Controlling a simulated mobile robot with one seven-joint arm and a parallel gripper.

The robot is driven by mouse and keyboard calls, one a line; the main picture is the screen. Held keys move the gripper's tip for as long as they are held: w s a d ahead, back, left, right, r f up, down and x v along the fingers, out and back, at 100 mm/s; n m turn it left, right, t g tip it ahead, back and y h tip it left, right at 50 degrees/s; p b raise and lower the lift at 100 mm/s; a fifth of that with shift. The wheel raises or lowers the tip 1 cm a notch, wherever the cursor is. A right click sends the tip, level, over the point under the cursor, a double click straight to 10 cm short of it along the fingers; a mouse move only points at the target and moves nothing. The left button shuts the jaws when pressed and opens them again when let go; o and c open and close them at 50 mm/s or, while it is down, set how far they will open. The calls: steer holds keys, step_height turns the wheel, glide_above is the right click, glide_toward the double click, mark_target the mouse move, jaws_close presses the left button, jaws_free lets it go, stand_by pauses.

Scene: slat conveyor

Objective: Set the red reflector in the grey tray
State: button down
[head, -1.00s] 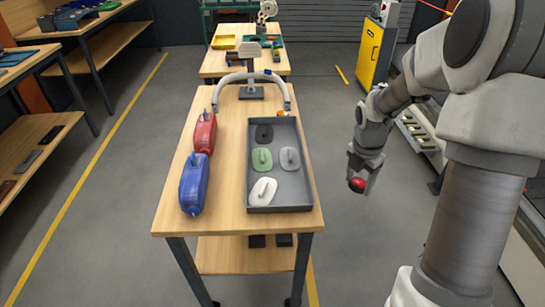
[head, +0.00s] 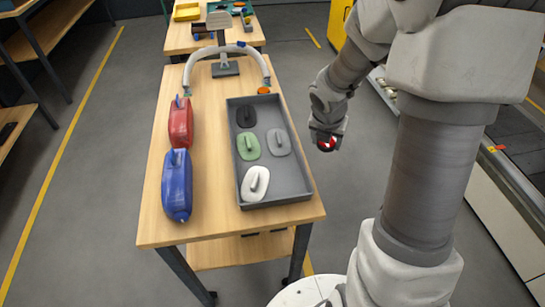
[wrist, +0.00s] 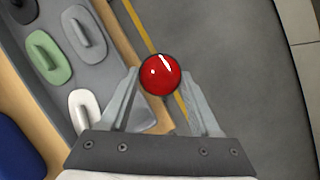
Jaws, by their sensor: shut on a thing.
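The red reflector (wrist: 161,75) is a round, glossy red piece with a dark rim, held between the fingertips in the wrist view. It also shows in the head view (head: 326,144), partly covered by the fingers. My gripper (head: 325,138) is shut on it, in the air just right of the table's right edge, beside the tray. The grey tray (head: 287,190) is a shallow rectangular box on the right side of the wooden table. It holds black, green, grey and white pieces with raised grips.
A red container (head: 181,125) and a blue container (head: 177,187) lie left of the tray. A conveyor (head: 490,180) runs on the right.

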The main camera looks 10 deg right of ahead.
steer(key=b, duration=0.5)
glide_above(287, 178)
steer(key=s, duration=0.1)
steer(key=f, duration=0.6)
steer(key=shift+s+a+f, duration=0.15)
steer(key=shift+a+f, duration=0.1)
steer(key=shift+a, duration=0.1)
steer(key=shift+f+b, duration=1)
steer(key=shift+f, duration=0.95)
steer(key=shift+f, duration=0.15)
steer(key=shift+c, duration=0.6)
jaws_free()
